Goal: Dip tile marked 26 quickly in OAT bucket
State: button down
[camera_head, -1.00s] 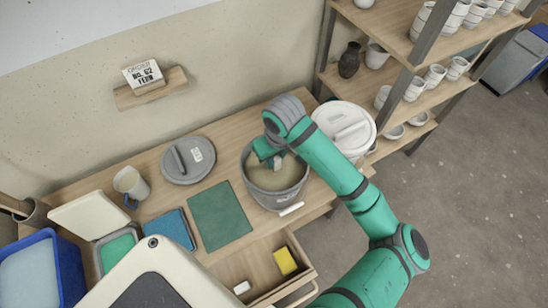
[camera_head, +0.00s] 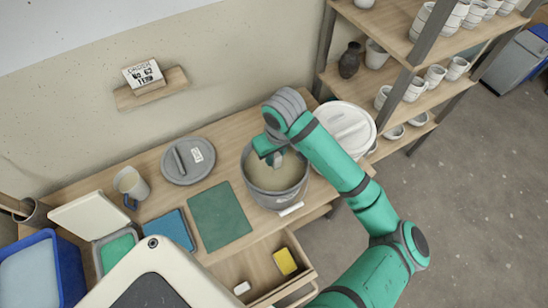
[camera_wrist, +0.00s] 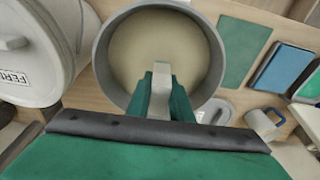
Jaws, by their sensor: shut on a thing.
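The open grey bucket (camera_head: 277,199) stands on the workbench, holding beige glaze (camera_head: 268,179); its name is not readable. It also shows in the wrist view (camera_wrist: 102,62). My gripper (camera_head: 277,155) is over the bucket's mouth. In the wrist view my gripper (camera_wrist: 161,90) is shut on a pale grey tile (camera_wrist: 160,75), which is held over the beige glaze. No number is readable on the tile, and I cannot tell whether its lower end touches the glaze.
A lidded white bucket (camera_head: 345,128) stands close right; its label reads FERN in the wrist view (camera_wrist: 292,75). A grey lid (camera_head: 187,161), mug (camera_head: 131,184), green mat (camera_head: 220,215) and blue book (camera_head: 174,229) lie left. An open drawer (camera_head: 262,275) juts out in front.

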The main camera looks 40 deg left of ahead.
jog(key=shift+r, duration=3)
jog(key=shift+w, duration=0.1)
